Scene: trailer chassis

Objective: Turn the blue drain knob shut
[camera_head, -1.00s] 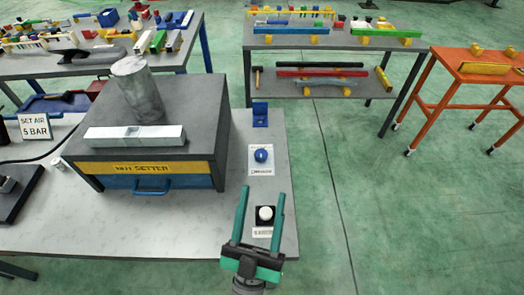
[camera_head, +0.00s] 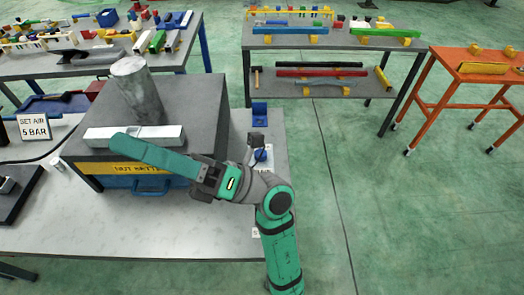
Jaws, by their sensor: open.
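The blue knob (camera_head: 262,155) is on the right part of the grey worktop, partly hidden by a grey part of my arm; its label and pointer cannot be read. My gripper (camera_head: 116,140) is turned side-on with its green fingers to the upper left, in front of the grey bar on the box in this view. It is open, though only the near finger shows clearly. It is apart from the knob, which lies to its right, and I see nothing held.
A dark box (camera_head: 88,160) with a metal cylinder (camera_head: 138,90) and a pale bar (camera_head: 170,135) stands left of the knob. A blue bracket (camera_head: 260,115) is behind the knob. My arm covers the white button seen earlier.

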